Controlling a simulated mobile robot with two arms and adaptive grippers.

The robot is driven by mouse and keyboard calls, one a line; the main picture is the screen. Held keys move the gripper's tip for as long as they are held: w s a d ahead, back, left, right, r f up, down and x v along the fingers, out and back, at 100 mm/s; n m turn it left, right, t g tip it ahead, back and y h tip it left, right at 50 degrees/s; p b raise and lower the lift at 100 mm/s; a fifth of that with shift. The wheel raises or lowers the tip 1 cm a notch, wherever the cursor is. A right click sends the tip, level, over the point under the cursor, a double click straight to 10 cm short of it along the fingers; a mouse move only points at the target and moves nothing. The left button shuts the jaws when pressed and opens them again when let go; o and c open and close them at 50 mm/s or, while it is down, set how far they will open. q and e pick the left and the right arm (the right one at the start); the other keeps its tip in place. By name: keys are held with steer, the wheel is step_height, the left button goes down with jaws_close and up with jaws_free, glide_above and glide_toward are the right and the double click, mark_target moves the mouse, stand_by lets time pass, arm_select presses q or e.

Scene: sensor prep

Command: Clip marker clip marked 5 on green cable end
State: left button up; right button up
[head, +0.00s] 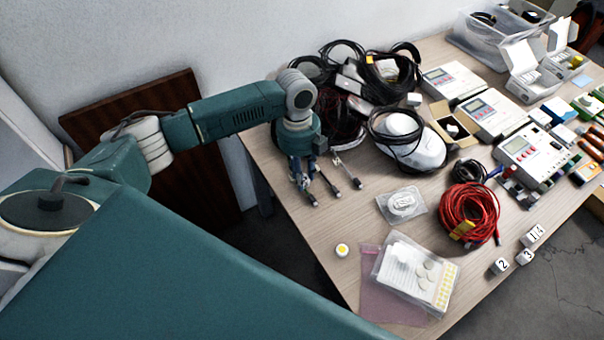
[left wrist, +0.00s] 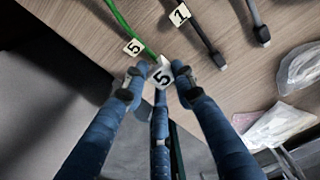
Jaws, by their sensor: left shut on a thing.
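My left gripper (head: 303,183) points down over the table's left edge, by the cable ends. In the left wrist view its fingers (left wrist: 158,88) are closed around a white marker clip marked 5 (left wrist: 161,76). The green cable (left wrist: 124,22) runs down to this clip, and its tip is hidden behind the clip and fingers. I cannot tell whether the clip is around the cable or only against it. Another white tag marked 5 (left wrist: 133,47) sits against the green cable, a little farther from the fingers. My right gripper is not in view.
A dark cable with a tag marked 1 (left wrist: 180,14) and another dark cable (left wrist: 257,25) lie alongside. Coiled black cables (head: 385,75), a red coil (head: 469,214) and a clear bag (head: 401,204) are to the right. Loose markers (head: 501,265) lie near the front edge.

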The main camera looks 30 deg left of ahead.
arm_select(q)
steer(key=shift+p, duration=0.35)
stand_by(0.7)
steer(key=shift+p, duration=0.35)
steer(key=shift+f+b, duration=0.35)
steer(key=shift+f, duration=0.6)
stand_by(0.9)
steer(key=shift+c, duration=0.8)
steer(key=o, duration=1)
steer(key=shift+o, duration=0.2)
steer(key=shift+r, duration=0.1)
